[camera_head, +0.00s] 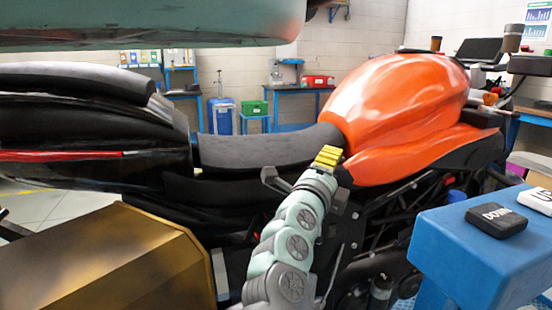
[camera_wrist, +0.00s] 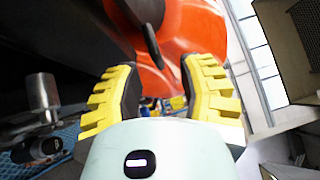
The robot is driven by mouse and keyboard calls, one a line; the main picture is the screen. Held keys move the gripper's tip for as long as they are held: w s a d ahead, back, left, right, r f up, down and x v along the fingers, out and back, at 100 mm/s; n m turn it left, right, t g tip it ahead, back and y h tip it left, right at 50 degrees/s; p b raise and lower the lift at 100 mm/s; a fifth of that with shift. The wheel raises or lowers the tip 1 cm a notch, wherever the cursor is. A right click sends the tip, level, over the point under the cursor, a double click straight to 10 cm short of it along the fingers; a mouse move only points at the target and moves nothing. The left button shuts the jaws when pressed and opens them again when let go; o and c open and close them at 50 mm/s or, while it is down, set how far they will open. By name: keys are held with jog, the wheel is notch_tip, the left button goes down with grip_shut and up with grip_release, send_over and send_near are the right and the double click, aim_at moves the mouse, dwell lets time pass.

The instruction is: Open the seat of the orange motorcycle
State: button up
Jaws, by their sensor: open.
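The orange motorcycle stands across the head view, with its glossy orange tank (camera_head: 405,100) right of centre. Its long black seat (camera_head: 265,148) appears closed and runs left from the tank to a raised rear part (camera_head: 75,80). My gripper (camera_head: 328,154), with yellow ribbed fingers, is at the front end of the seat, just below the tank's rear edge. In the wrist view my gripper (camera_wrist: 161,72) is open and empty. A slim dark lever-like part (camera_wrist: 152,42) shows just beyond the fingertips, against orange bodywork (camera_wrist: 195,25). I cannot tell whether a finger touches the bike.
A blue stand (camera_head: 470,245) with a black DOWN button (camera_head: 496,219) and a white UP button (camera_head: 538,199) is at the right. A gold-brown box (camera_head: 120,265) fills the lower left. Blue workbenches (camera_head: 285,90) with bins line the back wall.

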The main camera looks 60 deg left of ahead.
jog(key=shift+x, duration=1.8)
jog(key=shift+o, duration=0.2)
jog(key=shift+d, duration=0.1)
grip_shut()
jog(key=shift+s, duration=0.1)
